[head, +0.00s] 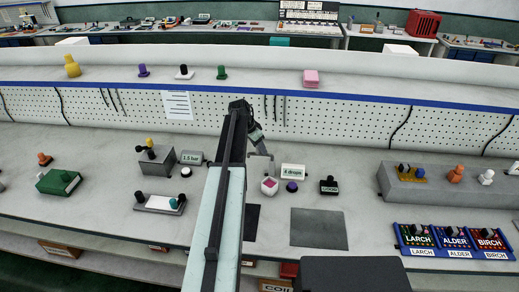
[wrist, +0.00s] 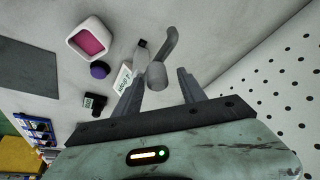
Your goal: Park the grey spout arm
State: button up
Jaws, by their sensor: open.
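In the head view the spout arm (head: 262,150) is partly hidden behind my arm and gripper. My gripper (wrist: 160,74) is open, with one finger on each side of the post in the wrist picture. I cannot tell whether either finger touches it. A white cup (wrist: 91,39) with magenta contents stands to the left of the spout; it also shows in the head view (head: 269,188).
Beside the spout are a "4 drops" sign (head: 293,171), a purple knob (head: 291,187) and a black block (head: 329,187). A dark mat (head: 319,228) lies in front, bare. The pegboard wall (head: 340,118) rises close behind. A grey box (head: 164,162) stands left.

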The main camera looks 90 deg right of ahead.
jog(key=p+v, duration=0.6)
jog(key=v, duration=0.1)
jog(key=shift+r+p, duration=0.3)
jog(key=shift+p, duration=0.05)
jog(key=shift+w+a, duration=0.1)
jog(key=shift+w, duration=0.15)
